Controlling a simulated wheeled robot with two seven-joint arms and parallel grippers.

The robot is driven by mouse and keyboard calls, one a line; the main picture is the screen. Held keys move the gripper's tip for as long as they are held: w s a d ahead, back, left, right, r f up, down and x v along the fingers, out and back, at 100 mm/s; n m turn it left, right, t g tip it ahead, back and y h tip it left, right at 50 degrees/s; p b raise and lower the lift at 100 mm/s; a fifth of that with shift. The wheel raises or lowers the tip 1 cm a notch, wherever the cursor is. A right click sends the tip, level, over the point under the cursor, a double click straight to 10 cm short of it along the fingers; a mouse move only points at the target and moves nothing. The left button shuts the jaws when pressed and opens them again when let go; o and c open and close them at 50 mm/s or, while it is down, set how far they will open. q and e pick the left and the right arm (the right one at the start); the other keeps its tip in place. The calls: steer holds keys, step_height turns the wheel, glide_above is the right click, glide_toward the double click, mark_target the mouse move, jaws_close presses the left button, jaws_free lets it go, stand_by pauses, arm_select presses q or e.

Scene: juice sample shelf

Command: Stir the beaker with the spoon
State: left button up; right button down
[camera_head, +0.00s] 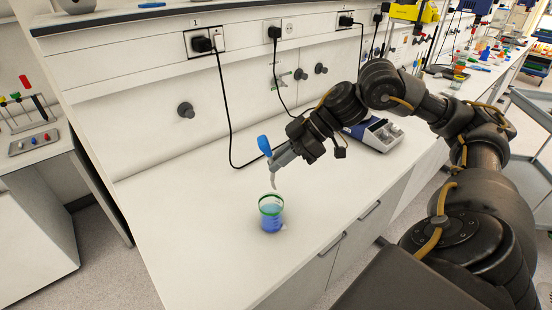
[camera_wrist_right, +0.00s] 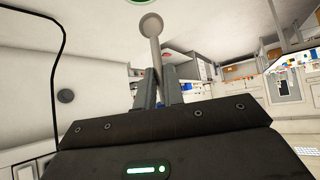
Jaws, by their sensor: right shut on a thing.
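A clear beaker (camera_head: 270,221) with a green rim and blue liquid stands upright on the white bench in the head view. My right gripper (camera_head: 274,160) is above the beaker and shut on a spoon. The spoon's lower end is just above the beaker's rim, apart from the liquid. In the right wrist view the spoon's bowl (camera_wrist_right: 151,25) extends beyond the fingers (camera_wrist_right: 161,88). A green edge shows at the top there, probably the beaker's rim. My left gripper is not in view.
A grey-blue bench device (camera_head: 374,133) stands behind my right arm. Black cables hang from the wall sockets (camera_head: 203,43) to the bench. A tube rack (camera_head: 28,112) is on a separate bench at left. The bench around the beaker is clear.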

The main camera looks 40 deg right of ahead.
mark_target(278, 203)
steer(key=shift+w+a+f+b, duration=0.1)
steer(key=shift+f+b, duration=5.05)
steer(key=shift+f, duration=1.2)
steer(key=shift+f+b, duration=0.35)
steer(key=shift+f, duration=0.15)
steer(key=shift+s+f, duration=0.2)
steer(key=shift+f, duration=0.1)
